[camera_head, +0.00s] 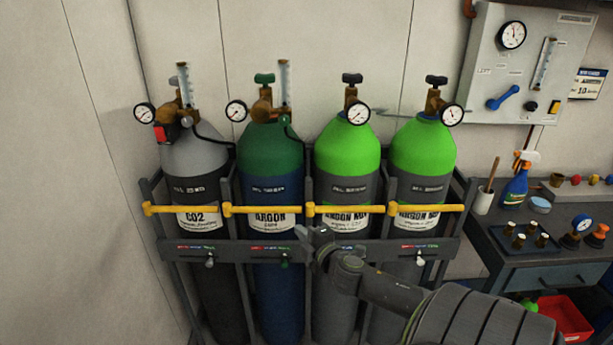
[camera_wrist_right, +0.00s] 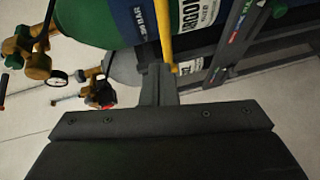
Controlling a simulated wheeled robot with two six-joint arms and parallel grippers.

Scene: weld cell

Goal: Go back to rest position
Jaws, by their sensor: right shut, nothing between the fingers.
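My right gripper (camera_head: 318,238) reaches in from the lower right in the head view. It is shut and empty, in front of the gas bottle rack between the blue argon bottle and the first light green bottle. In the right wrist view its fingers (camera_wrist_right: 158,85) are together, close to the yellow bar and the rack's dark rail. I cannot tell whether they touch the rack. My left gripper does not show.
The rack (camera_head: 220,252) holds a grey CO2 bottle (camera_head: 194,160), a green and blue argon bottle (camera_head: 268,160) and two light green bottles (camera_head: 423,150). Yellow bars (camera_head: 270,210) cross them. A workbench (camera_head: 560,250) stands right, below a gauge panel (camera_head: 480,60). A red bin (camera_head: 568,315) sits low.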

